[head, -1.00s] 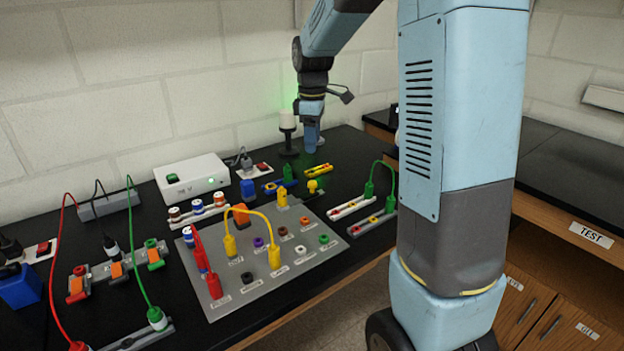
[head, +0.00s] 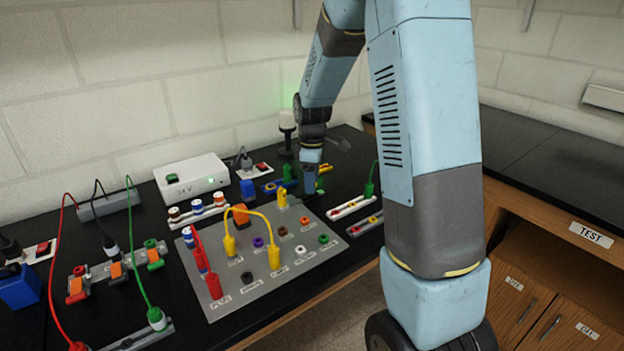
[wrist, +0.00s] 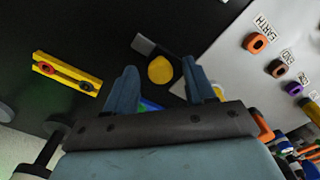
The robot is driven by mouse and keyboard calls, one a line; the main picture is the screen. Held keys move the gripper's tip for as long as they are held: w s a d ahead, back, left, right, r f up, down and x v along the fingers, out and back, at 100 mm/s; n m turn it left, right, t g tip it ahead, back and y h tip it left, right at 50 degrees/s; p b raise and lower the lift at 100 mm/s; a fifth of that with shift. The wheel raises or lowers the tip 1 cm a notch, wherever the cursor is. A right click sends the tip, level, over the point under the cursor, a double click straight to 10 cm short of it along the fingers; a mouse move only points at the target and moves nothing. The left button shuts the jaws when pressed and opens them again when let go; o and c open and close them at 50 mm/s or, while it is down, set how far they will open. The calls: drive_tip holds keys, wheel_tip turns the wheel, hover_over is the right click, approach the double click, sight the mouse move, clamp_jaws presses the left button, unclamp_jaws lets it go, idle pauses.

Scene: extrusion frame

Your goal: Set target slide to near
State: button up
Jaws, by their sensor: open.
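A round yellow knob (wrist: 160,69) shows in the wrist view on a grey strip (wrist: 144,46) lying on the black bench; I take it for the slide. No label for it can be read. My gripper (wrist: 159,78) is open, its two blue fingers on either side of the knob in the picture. I cannot tell how far above it the tips are. In the head view my gripper (head: 309,188) points down just behind the back right corner of the grey socket panel (head: 245,290) and hides the knob.
A yellow strip with red and black sockets (wrist: 67,73) lies to the left in the wrist view. The panel holds coloured sockets and a yellow cable (head: 262,215). A white-topped lamp (head: 287,120) and a white box (head: 190,176) stand at the back. A socket strip (head: 352,207) lies to the right.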

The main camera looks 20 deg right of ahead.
clamp_jaws()
idle(0.5)
